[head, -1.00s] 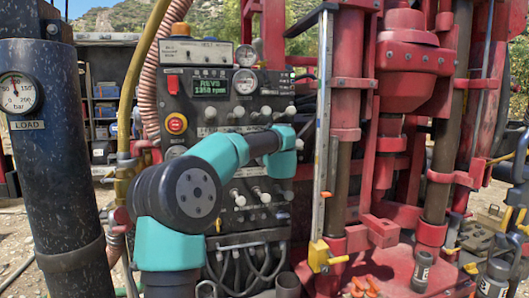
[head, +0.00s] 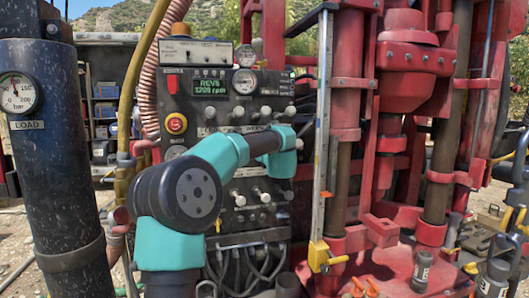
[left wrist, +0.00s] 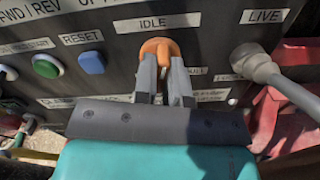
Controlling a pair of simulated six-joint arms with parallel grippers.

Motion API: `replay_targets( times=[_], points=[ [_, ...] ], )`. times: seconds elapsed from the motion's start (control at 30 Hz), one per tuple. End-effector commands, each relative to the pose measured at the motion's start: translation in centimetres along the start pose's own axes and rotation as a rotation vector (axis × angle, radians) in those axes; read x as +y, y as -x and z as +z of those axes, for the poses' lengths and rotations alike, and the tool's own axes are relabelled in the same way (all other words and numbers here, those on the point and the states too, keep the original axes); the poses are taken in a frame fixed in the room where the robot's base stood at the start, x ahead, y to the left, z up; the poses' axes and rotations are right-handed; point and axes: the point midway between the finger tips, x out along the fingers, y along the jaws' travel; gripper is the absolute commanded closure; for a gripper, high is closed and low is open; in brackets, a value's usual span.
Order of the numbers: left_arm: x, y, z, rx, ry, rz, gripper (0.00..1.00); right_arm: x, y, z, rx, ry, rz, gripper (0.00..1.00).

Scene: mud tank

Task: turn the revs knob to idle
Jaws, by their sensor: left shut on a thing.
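The orange revs knob (left wrist: 160,48) is on the dark panel in the left wrist view, just below a label reading IDLE (left wrist: 153,23). My left gripper (left wrist: 165,62) is shut on the knob, one grey finger on each side. The fingers hide part of the knob, so its exact pointing is hard to tell. In the head view my teal arm hides the gripper and the knob. The green display (head: 210,87) on the control panel reads REVS and about 1200 rpm. My right gripper is in neither view.
A grey lever or plug (left wrist: 255,65) under the LIVE label sits right of the knob; blue (left wrist: 91,62) and green (left wrist: 46,66) buttons sit left. A red stop button (head: 176,123) and several small levers are on the panel. A red drill mast (head: 400,70) stands right.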

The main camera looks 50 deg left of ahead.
Motion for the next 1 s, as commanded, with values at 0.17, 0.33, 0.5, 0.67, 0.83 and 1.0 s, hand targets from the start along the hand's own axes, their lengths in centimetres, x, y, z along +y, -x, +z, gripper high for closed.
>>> replay_targets(
  times=[0.17, 0.33, 0.5, 0.67, 0.83, 1.0],
  points=[
    [-0.04, 0.01, -0.02, 0.001, 0.138, 0.000, 1.00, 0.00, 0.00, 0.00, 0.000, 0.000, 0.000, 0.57],
    [-0.05, 0.01, -0.02, 0.001, 0.232, 0.000, 1.00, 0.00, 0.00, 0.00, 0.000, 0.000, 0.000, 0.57],
    [-0.06, 0.01, -0.02, 0.001, 0.283, 0.000, 1.00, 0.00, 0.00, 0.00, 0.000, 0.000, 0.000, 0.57],
    [-0.06, 0.01, -0.02, 0.001, 0.300, 0.000, 1.00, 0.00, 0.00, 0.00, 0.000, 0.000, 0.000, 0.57],
    [-0.06, 0.01, -0.02, 0.001, 0.301, 0.000, 1.00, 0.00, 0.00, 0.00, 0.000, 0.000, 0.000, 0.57],
    [-0.06, 0.02, -0.02, 0.001, 0.301, 0.000, 0.85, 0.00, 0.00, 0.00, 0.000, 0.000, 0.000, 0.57]
  ],
)
